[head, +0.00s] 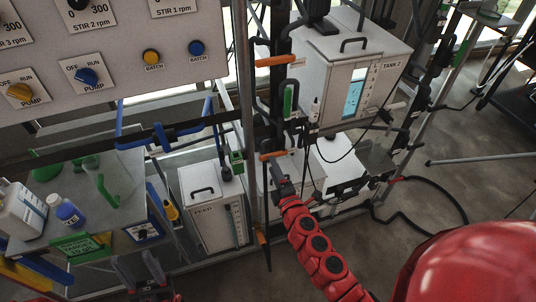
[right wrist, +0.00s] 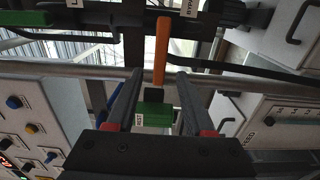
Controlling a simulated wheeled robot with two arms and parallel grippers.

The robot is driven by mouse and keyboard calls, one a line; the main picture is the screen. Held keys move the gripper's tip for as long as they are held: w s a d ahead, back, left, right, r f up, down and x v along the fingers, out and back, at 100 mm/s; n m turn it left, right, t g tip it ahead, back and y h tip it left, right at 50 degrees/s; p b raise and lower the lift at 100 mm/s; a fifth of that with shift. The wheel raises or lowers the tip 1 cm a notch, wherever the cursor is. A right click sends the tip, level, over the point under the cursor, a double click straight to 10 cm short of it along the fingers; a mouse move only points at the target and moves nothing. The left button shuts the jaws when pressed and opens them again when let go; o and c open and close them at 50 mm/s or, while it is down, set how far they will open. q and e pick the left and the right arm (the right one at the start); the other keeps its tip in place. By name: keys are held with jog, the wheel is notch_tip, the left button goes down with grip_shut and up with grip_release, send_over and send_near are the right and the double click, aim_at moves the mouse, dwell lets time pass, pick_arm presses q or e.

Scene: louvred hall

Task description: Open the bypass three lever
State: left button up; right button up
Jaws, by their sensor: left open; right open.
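An orange lever (head: 272,155) sticks out level from the dark pipework, just beyond my right gripper (head: 283,178). In the right wrist view an orange lever (right wrist: 162,50) shows ahead, its near end roughly between the tips of my right gripper (right wrist: 160,75). The fingers are apart and do not visibly press on it. A label starting "BYPA" (right wrist: 188,8) is cut off at the top, so its number is hidden. Another orange lever (head: 275,61) is higher, and one hangs upright (head: 262,240) lower down. My left gripper (head: 145,272) is open and empty at the bottom.
A green labelled block (right wrist: 153,112) shows between my right fingers. The control panel (head: 120,60) fills the upper left. TANK 2 (head: 352,75) stands behind the pipes, the FEED tank (head: 210,205) below. Bottles stand on a bench (head: 110,205).

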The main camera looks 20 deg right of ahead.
aim_at(268, 155)
jog(key=shift+w+a, duration=0.15)
jog(key=shift+w, duration=2.45)
grip_shut()
